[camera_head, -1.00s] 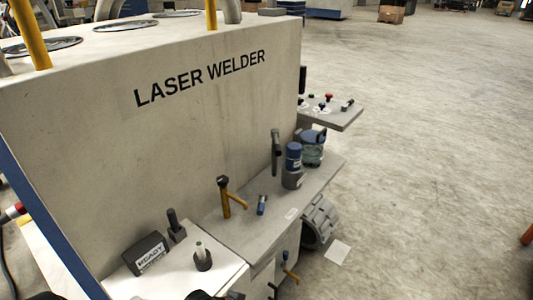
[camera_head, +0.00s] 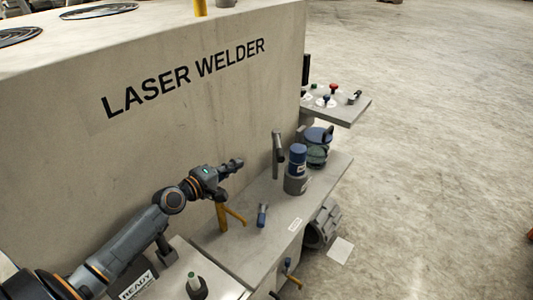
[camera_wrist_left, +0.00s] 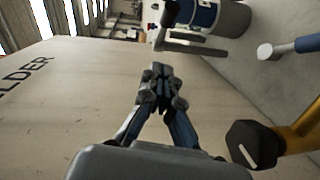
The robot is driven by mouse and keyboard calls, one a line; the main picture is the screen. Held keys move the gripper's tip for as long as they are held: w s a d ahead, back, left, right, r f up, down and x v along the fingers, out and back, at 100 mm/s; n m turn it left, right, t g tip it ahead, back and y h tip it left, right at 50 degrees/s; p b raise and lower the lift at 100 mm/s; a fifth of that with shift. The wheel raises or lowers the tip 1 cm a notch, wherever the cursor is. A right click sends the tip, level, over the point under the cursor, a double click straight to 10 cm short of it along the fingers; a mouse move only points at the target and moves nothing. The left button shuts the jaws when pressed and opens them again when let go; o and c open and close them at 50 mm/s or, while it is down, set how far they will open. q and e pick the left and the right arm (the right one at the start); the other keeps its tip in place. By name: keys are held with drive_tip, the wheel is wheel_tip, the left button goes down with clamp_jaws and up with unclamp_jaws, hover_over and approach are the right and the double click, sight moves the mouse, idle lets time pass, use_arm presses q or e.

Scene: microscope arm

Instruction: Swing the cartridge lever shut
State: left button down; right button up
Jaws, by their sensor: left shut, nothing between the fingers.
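My left gripper (camera_head: 232,165) reaches in from the left above the grey ledge, in front of the LASER WELDER wall. Its fingers are shut and empty, and they show in the left wrist view (camera_wrist_left: 160,78). No label tells which handle is the cartridge lever.
A blue-handled knob (camera_head: 262,216) sits on the ledge (camera_head: 250,235). A blue and green round stack (camera_head: 317,146) stands at its far end. A panel with buttons (camera_head: 350,108) juts out at the right.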

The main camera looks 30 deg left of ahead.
use_arm(q)
drive_tip(key=r+x, duration=0.1)
drive_tip(key=x, duration=0.4)
drive_tip(key=p, duration=0.2)
approach(278, 145)
drive_tip(key=shift+w+d+f, duration=0.65)
drive_tip(key=shift+w+d, duration=0.35)
drive_tip(key=shift+w, duration=0.25)
use_arm(e)
drive_tip(key=shift+s+d+r, duration=0.25)
drive_tip(key=shift+s+r, duration=0.45)
drive_tip(key=shift+r, duration=0.3)
drive_tip(key=shift+d, duration=0.1)
